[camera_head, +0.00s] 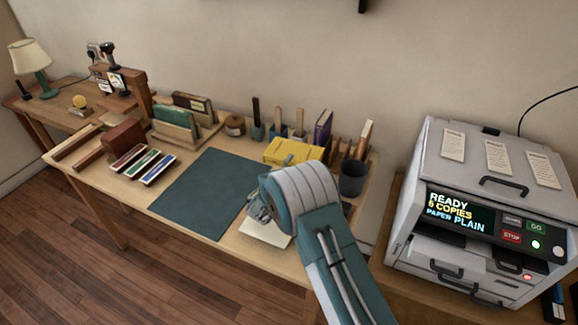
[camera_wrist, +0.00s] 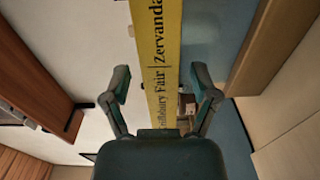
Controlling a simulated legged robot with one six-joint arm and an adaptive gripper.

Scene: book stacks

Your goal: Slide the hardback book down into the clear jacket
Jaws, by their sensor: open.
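A yellow hardback book (camera_head: 294,151) lies near the back of the table, behind my arm in the head view. In the wrist view a yellow spine (camera_wrist: 158,60) with dark lettering, including "Zervanda", runs between my fingers. My gripper (camera_wrist: 161,78) is open, with one finger on each side of the spine and gaps showing on both sides. In the head view my gripper (camera_head: 259,208) is partly hidden by my arm, above the table's front right part. I cannot make out the clear jacket in either view.
A dark green mat (camera_head: 205,190) lies clear on the table. A white pad (camera_head: 265,233) lies under my gripper. A dark cup (camera_head: 352,178) and upright books stand at the back right. A grey copier (camera_head: 480,210) stands right; coloured trays (camera_head: 143,164) lie left.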

